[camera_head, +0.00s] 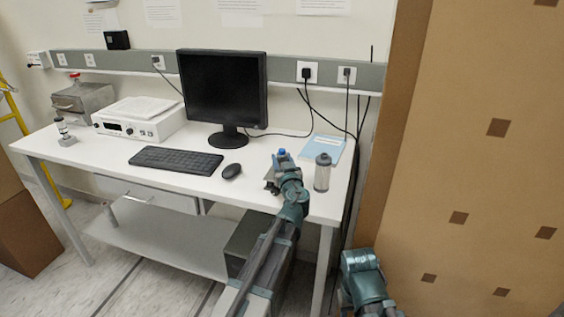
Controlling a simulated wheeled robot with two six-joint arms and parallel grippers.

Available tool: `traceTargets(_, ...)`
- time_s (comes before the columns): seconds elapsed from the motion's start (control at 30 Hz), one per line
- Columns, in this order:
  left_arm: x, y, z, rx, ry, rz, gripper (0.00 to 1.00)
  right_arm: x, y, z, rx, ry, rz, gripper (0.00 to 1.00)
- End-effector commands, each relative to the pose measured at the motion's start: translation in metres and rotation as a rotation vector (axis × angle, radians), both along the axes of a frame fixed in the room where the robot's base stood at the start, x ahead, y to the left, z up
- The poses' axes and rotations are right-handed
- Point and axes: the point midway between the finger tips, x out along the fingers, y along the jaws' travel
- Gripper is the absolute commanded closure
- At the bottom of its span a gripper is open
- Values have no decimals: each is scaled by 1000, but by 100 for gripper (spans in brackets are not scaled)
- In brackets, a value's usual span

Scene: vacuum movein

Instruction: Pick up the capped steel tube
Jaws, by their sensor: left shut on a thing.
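My left gripper (284,160) reaches over the front right part of the white desk. It is shut on a small blue-capped thing (282,152), of which little more than the blue top shows; my gripper hides the rest, so I cannot tell whether its body is steel. A grey upright cylinder with a darker cap (322,173) stands on the desk just right of my left gripper, apart from it. Part of my right arm shows at the bottom right, but its gripper is not in view.
The desk (110,170) also holds a monitor (222,90), a keyboard (175,160), a mouse (231,171), a white instrument (140,120) and a blue booklet (325,147). A small dark item (271,187) lies left of my gripper. A tall brown panel (470,150) closes off the right.

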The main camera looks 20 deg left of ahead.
Motion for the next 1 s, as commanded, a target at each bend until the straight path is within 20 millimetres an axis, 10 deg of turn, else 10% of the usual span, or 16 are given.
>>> traceTargets(0.13, 0, 0, 0, 0, 0, 0, 100, 0, 0, 0, 0, 0, 0, 50)
traceTargets(1.0, -16, -8, 38, 0, 0, -2, 100, 0, 0, 38, 0, 0, 0, 50)
